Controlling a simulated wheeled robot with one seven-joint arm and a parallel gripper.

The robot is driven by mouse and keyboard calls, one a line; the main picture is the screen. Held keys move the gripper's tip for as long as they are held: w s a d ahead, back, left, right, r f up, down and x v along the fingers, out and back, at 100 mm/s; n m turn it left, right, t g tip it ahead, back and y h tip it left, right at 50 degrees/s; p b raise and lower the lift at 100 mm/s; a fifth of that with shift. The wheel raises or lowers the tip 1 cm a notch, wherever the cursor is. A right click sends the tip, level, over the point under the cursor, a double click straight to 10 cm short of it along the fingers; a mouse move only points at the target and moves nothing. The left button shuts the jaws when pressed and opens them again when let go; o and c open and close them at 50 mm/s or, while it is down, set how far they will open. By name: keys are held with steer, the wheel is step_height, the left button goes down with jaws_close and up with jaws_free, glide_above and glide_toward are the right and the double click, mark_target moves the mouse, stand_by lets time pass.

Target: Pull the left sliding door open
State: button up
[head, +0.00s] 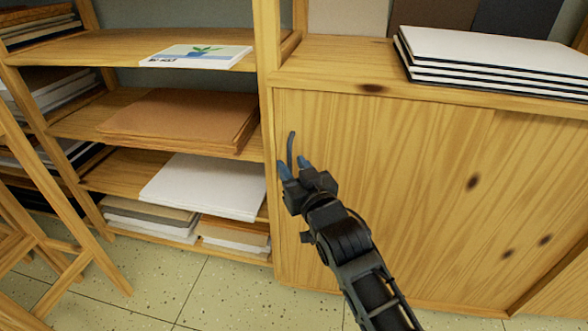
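The left sliding door (400,180) is a pale wood panel with dark knots, filling the front of the low cabinet at right. It looks shut against the cabinet's left upright. A slim dark curved handle (291,145) stands near the door's left edge. My gripper (295,166) is at the handle's lower part, its two blue fingertips apart, one to each side of the handle as seen from here. The handle's lower end is hidden by the gripper. I cannot tell whether either finger touches it.
Open shelves at left hold brown boards (180,118), white sheets (205,184) and a booklet (197,55). White boards (490,60) lie on the cabinet top. A wooden easel-like frame (60,240) stands at lower left. Tiled floor (170,290) is clear in front of the shelves.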

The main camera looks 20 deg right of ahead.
jaws_close()
stand_by(0.6)
